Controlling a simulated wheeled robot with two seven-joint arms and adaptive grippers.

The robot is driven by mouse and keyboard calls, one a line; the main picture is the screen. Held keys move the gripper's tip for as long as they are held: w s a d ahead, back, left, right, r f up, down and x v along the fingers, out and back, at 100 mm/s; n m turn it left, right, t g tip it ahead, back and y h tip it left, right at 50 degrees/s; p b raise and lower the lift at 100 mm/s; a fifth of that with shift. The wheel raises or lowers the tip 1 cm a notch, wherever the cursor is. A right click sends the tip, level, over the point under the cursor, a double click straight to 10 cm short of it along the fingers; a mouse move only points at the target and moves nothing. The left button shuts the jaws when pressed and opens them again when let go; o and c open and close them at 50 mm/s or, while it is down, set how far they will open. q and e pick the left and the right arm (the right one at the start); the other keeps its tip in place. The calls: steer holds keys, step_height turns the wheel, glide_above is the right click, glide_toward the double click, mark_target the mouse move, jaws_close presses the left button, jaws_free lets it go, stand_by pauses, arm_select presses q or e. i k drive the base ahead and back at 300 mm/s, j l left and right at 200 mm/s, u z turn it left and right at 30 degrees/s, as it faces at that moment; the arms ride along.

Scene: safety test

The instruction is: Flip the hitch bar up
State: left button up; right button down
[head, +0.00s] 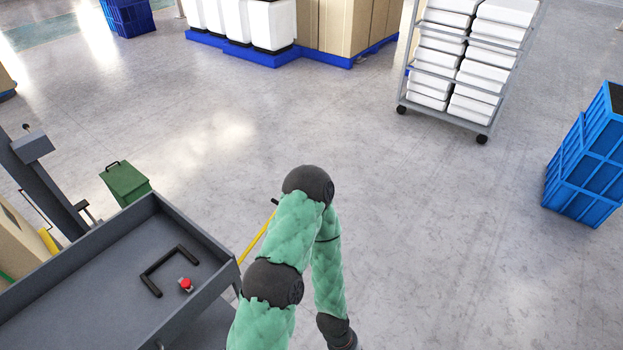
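A thin yellow bar with a black tip (257,236) slants up beside the right edge of a grey cart (222,281). It looks like the hitch bar. Its lower end is hidden by the cart's edge and the green-covered arm. That arm, mine, rises from the bottom, bends at a black joint and comes down again just right of the bar. Its upper part stands close to the bar in the picture; I cannot tell whether they touch. The arm's lower end leaves the bottom of the picture. Neither gripper shows.
A black U-shaped handle (162,267) and a red button (186,284) are on the cart's top. A green bin (125,183) stands behind it. A rack of white boxes (461,62) and blue crates (591,158) stand farther right. The floor between is clear.

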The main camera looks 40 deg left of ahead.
mark_target(250, 247)
steer(key=i+u, duration=0.25)
steer(key=i, duration=0.25)
steer(key=i+l+u, duration=0.15)
steer(key=i+u, duration=0.15)
steer(key=i, duration=0.2)
steer(key=i+l+u, duration=0.25)
steer(key=i, duration=0.25)
steer(key=i+u, duration=0.15)
steer(key=u, duration=0.3)
steer(key=i+l+u, duration=0.1)
steer(key=u, duration=0.35)
steer(key=i+l+u, duration=0.15)
steer(key=u, duration=0.25)
steer(key=i+l+u, duration=0.2)
steer(key=u, duration=0.25)
steer(key=i+l+u, duration=0.1)
steer(key=u, duration=0.35)
steer(key=i+l+u, duration=0.15)
steer(key=u, duration=0.2)
steer(key=i+l+u, duration=0.1)
steer(key=l+u, duration=0.25)
steer(key=i+l+u, duration=0.1)
steer(key=l+u, duration=0.3)
